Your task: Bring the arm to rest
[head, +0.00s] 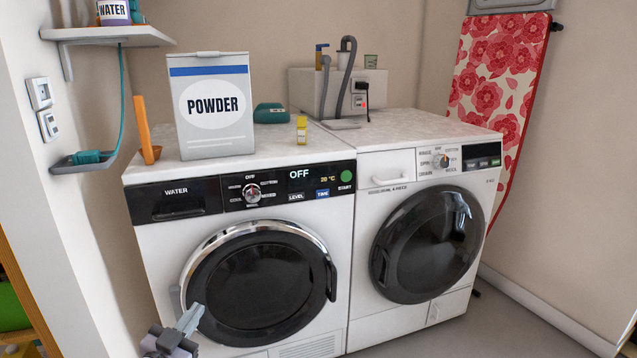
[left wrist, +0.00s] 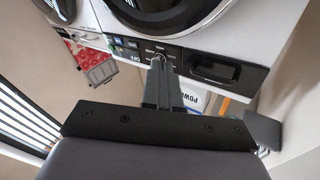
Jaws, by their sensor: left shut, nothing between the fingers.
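My left gripper (head: 192,317) is low at the left in the head view, in front of the left machine's round door. Its fingers are shut with nothing between them. In the left wrist view the shut fingers (left wrist: 159,62) point toward the machine's control panel, which appears upside down. The left machine (head: 250,282) has a dark round door that looks closed and a panel reading OFF. I cannot tell whether the gripper touches the door. My right gripper is not in view.
A second white machine (head: 428,235) stands close on the right. A POWDER box (head: 213,105), an orange item (head: 146,130), a teal item (head: 270,113) and a small yellow item (head: 301,130) stand on top. A shelf (head: 105,37) is on the left wall; an ironing board (head: 498,75) leans at right.

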